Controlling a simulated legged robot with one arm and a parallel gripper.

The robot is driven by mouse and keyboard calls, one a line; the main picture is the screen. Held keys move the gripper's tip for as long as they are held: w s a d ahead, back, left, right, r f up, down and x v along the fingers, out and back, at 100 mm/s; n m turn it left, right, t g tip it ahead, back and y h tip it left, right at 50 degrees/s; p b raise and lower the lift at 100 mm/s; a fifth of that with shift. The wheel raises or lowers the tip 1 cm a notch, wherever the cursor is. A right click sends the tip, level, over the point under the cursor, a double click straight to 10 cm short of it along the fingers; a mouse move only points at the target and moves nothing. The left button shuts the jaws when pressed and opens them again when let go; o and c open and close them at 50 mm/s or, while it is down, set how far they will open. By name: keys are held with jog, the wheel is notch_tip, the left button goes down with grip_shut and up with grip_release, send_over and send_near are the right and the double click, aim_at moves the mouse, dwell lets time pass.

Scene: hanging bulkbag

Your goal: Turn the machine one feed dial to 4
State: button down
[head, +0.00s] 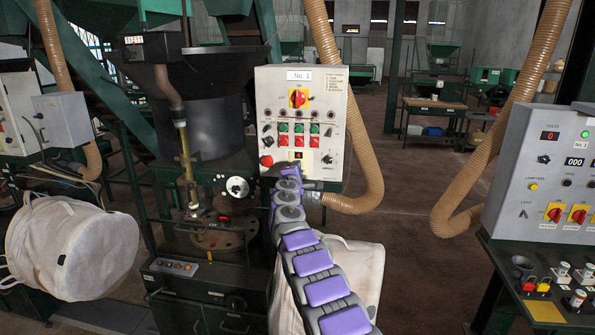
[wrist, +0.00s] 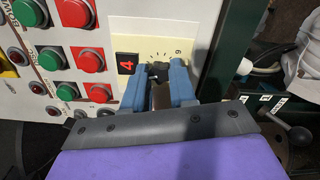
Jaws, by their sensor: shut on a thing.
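The machine one control box (head: 264,100) is a pale panel labelled "No. 1", upright at the centre of the head view. In the wrist view, a small red-lit display (wrist: 126,64) on a cream plate (wrist: 195,40) reads 4. The dark feed dial (wrist: 159,68) sits beside the display, with scale marks around it. My gripper (wrist: 160,80) has its blue fingers either side of the dial and is shut on it. In the head view my arm reaches up to the panel's lower edge, and the gripper hides the dial there.
Green and red buttons (wrist: 77,14) and small lamps lie close to the fingers. A ribbed tan hose (head: 365,165) hangs right of the panel. A white bulk bag (head: 75,245) hangs at left, and a second control console (head: 530,160) stands at right.

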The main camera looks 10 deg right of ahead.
jog(key=shift+a+f, duration=0.1)
jog(key=shift+f, duration=0.1)
jog(key=c, duration=0.9)
grip_release()
jog(key=shift+w+a, duration=0.1)
jog(key=shift+w, duration=0.05)
jog(key=shift+r, duration=0.1)
